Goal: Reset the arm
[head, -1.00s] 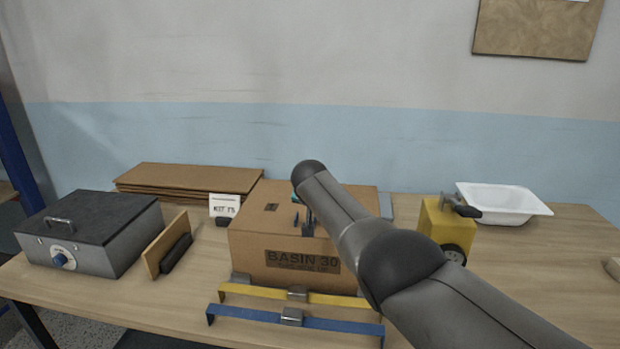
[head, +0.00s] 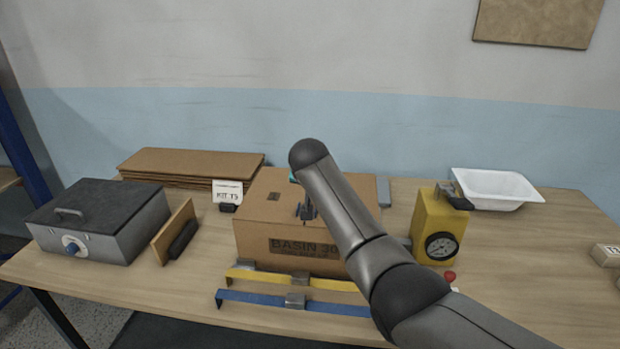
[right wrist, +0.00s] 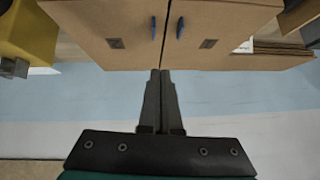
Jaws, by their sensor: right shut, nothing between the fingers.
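My right arm comes in from the lower right of the head view and reaches over a closed cardboard box (head: 262,215) marked BASIN 30. My right gripper (head: 308,216) is mostly hidden behind the arm, and its fingers point down at the box. In the right wrist view, the right gripper (right wrist: 160,74) has its two dark fingers together with nothing between them. The box also shows in that view (right wrist: 110,28), just beyond the fingertips, with a seam and two small blue parts on it. I cannot tell whether the fingertips touch it. My left gripper is not in view.
A yellow device with a dial (head: 427,222) and a white basin (head: 495,184) stand to the right. A yellow bar (head: 325,283) and a blue bar (head: 335,306) lie before the box. A grey lidded case (head: 100,215) and flat cardboard sheets (head: 190,165) are left.

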